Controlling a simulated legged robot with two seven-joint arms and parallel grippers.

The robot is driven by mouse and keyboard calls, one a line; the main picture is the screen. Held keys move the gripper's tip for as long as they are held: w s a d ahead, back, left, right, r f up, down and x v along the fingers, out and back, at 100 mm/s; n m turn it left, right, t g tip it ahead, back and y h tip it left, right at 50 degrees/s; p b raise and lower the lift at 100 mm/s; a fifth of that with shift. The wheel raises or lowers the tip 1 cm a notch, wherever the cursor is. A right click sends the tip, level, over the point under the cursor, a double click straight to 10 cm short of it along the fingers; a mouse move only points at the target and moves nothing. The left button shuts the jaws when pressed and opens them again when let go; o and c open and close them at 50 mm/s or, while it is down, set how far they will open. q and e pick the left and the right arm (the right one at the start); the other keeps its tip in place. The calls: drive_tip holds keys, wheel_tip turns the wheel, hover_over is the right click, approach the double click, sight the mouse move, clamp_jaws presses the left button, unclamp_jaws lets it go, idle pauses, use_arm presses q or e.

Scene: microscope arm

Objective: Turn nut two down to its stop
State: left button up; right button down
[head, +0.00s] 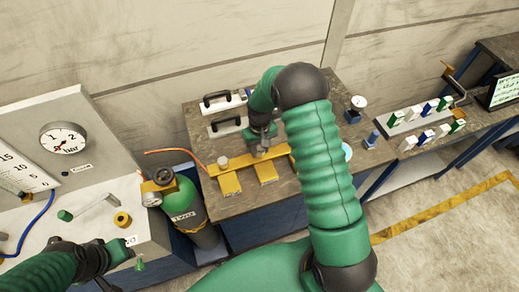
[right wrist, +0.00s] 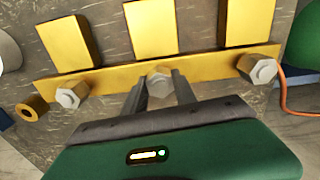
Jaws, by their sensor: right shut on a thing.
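A yellow bar (right wrist: 110,80) with yellow feet lies on the dark worktop and carries a row of hex nuts. My right gripper (right wrist: 160,88) has its fingers on either side of the middle nut (right wrist: 160,81), shut on it. An end nut (right wrist: 69,97) and the opposite end nut (right wrist: 258,69) stand free. In the head view my right gripper (head: 262,147) reaches down onto the bar (head: 232,168), and one end nut (head: 223,162) shows to its left. My left gripper (head: 118,258) is at lower left, away from the bar; its jaw state is unclear.
Two cases with black handles (head: 222,101) stand behind the bar. A green gas cylinder (head: 186,209) with an orange hose is left of the bench. A dial gauge (head: 358,102) and a rack of blocks (head: 420,122) are to the right. A yellow ring (right wrist: 32,107) lies by one bar end.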

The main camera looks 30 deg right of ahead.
sight(259, 149)
drive_tip(key=m, duration=0.3)
drive_tip(key=shift+f+m, duration=0.1)
drive_tip(key=shift+m, duration=1.8)
drive_tip(key=shift+s, duration=0.1)
drive_tip(key=c, duration=1)
unclamp_jaws()
wheel_tip(259, 149, up, 17)
drive_tip(key=b, duration=0.2)
drive_tip(key=shift+w, duration=0.2)
